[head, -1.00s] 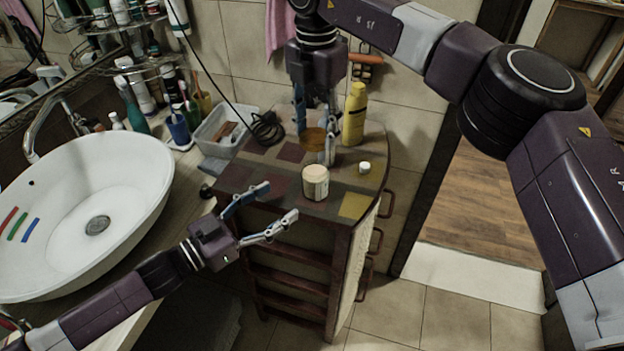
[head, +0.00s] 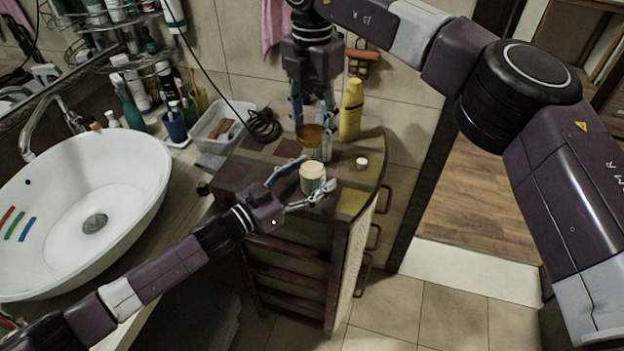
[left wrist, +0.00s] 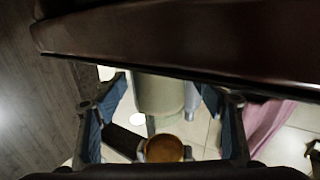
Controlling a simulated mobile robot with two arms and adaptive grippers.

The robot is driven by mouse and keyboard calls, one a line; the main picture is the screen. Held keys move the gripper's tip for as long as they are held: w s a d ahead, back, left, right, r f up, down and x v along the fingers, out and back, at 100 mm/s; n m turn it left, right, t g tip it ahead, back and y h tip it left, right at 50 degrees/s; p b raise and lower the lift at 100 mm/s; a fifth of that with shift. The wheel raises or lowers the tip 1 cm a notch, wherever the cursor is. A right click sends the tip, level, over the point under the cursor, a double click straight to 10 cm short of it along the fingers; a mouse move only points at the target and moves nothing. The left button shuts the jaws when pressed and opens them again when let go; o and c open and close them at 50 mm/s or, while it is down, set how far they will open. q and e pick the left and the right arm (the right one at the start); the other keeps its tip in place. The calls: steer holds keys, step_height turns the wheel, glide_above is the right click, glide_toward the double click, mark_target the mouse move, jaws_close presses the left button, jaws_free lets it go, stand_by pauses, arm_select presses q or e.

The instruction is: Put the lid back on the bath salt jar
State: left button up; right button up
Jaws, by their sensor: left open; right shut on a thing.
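A cream cylindrical jar (head: 313,177) stands upright on the cabinet top. My left gripper (head: 319,172) is open, with one finger on either side of the jar. In the left wrist view the jar (left wrist: 160,97) shows between the spread fingers, with gaps visible beside it. My right gripper (head: 311,130) points down behind the jar and is shut on an amber-brown round piece (head: 309,136), which looks like the lid. This piece also shows in the left wrist view (left wrist: 165,149). Whether it touches the cabinet top is unclear.
A yellow bottle (head: 351,112) stands right beside the right gripper. A small white cap (head: 361,163) lies to the right of the jar. A clear bin (head: 222,127) and a black cable coil (head: 264,127) are at the back left. The white basin (head: 140,205) is left of the cabinet (head: 233,173).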

arm_select(q)
steer(key=shift+w+d, duration=0.1)
steer(key=shift+d, duration=0.05)
jaws_close()
arm_select(e)
glide_above(313, 163)
steer(key=shift+f, duration=2.5)
steer(key=shift+f, duration=0.9)
steer(key=shift+f, duration=0.55)
